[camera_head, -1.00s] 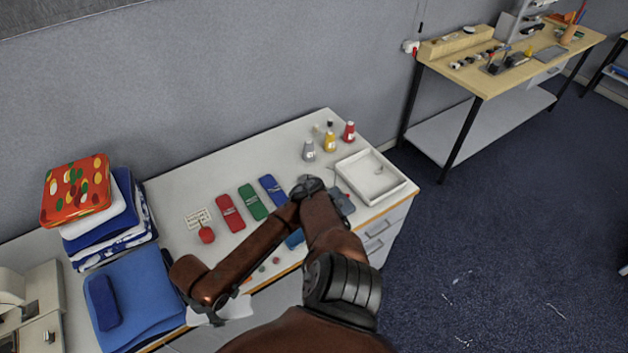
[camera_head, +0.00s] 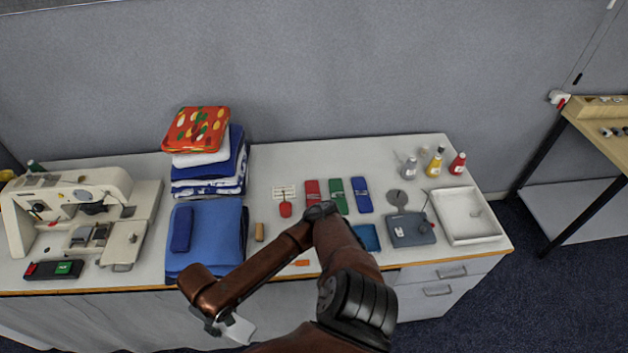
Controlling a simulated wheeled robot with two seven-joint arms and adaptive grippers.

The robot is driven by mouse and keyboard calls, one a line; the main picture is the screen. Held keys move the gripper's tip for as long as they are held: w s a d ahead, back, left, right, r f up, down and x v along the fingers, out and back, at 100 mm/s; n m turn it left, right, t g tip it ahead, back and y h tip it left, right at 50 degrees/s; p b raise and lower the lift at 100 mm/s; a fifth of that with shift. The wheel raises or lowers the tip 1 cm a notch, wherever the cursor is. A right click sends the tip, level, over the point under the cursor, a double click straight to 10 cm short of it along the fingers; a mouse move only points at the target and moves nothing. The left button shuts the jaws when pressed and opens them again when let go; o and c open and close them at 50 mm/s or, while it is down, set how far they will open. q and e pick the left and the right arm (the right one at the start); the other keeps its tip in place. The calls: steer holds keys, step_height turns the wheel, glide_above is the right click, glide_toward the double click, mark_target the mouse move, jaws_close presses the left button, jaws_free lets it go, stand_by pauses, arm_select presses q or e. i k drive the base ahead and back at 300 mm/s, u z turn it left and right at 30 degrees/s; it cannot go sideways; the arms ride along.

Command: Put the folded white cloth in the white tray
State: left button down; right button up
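The white tray (camera_head: 449,222) stands at the right end of the table, with a small pale item or mark inside it. One brown arm of mine, which I take as the right, rises from the bottom and bends back to the left. Its gripper (camera_head: 216,325) is low, in front of the table's front edge, far left of the tray. A folded white cloth (camera_head: 240,330) hangs at its fingers and appears gripped; the finger contact is small and partly hidden. Another white folded layer (camera_head: 203,157) lies in the cloth stack under a red patterned one. My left gripper is not in view.
A sewing machine (camera_head: 75,205) stands at the left, beside blue folded cloths (camera_head: 215,235). A grey device (camera_head: 411,230) sits just left of the tray. Small bottles (camera_head: 434,165) stand behind it. Red, green and blue packets (camera_head: 362,195) lie mid-table.

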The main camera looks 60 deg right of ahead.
mark_target(453, 218)
steer(key=u, duration=1.2)
steer(key=k, duration=2.5)
steer(key=z, duration=2.1)
steer(key=i, duration=0.45)
